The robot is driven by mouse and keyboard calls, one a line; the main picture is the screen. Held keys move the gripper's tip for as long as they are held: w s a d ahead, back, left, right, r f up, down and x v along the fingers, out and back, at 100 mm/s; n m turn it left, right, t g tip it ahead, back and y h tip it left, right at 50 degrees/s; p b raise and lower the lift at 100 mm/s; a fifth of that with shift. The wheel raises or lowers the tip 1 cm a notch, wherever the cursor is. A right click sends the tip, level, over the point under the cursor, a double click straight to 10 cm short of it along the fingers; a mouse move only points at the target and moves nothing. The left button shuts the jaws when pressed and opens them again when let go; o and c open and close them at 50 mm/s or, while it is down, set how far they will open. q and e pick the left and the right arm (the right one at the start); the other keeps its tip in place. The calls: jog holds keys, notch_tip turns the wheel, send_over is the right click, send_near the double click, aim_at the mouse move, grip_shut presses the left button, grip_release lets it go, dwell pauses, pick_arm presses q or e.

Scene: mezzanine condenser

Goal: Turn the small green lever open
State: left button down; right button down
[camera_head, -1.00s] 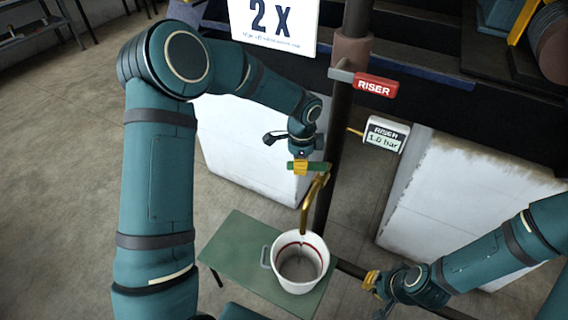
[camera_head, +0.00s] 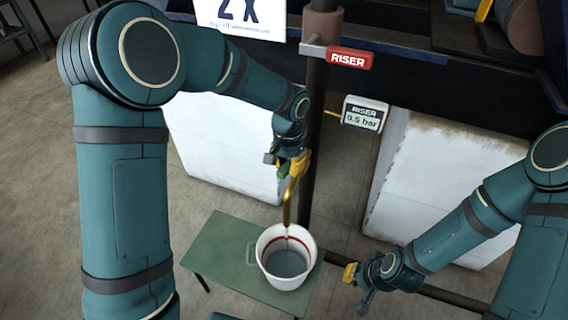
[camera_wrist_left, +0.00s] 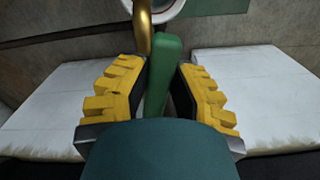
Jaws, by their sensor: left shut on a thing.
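The small green lever (camera_head: 283,168) sits at the top of a curved brass spout (camera_head: 289,200) on the dark riser pipe, mostly hidden by my left gripper (camera_head: 292,163). In the left wrist view the green lever (camera_wrist_left: 163,75) stands between the yellow finger pads of my left gripper (camera_wrist_left: 155,92), which is shut on it. The lever there points roughly along the brass spout (camera_wrist_left: 143,28). My right gripper (camera_head: 357,287) is low at the right, empty, its fingers spread apart, away from the lever.
A white bucket (camera_head: 262,247) with a red line inside stands under the spout on a green table (camera_head: 217,243), with grey liquid visible in it. A red RISER handle (camera_head: 349,58) is higher on the pipe. The RISER gauge (camera_head: 363,114) reads 0.5 bar.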

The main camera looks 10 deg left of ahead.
pick_arm(q)
jog(key=shift+s+d+f+n, duration=0.2)
jog(key=shift+d+n, duration=0.15)
jog(key=shift+n, duration=0.35)
jog(key=c, duration=0.8)
grip_release()
jog(key=shift+r, duration=0.1)
jog(key=shift+w+r, duration=0.1)
jog(key=shift+r, duration=0.05)
jog(key=shift+r, duration=0.25)
notch_tip(320, 180, up, 11)
jog(key=shift+r, duration=0.15)
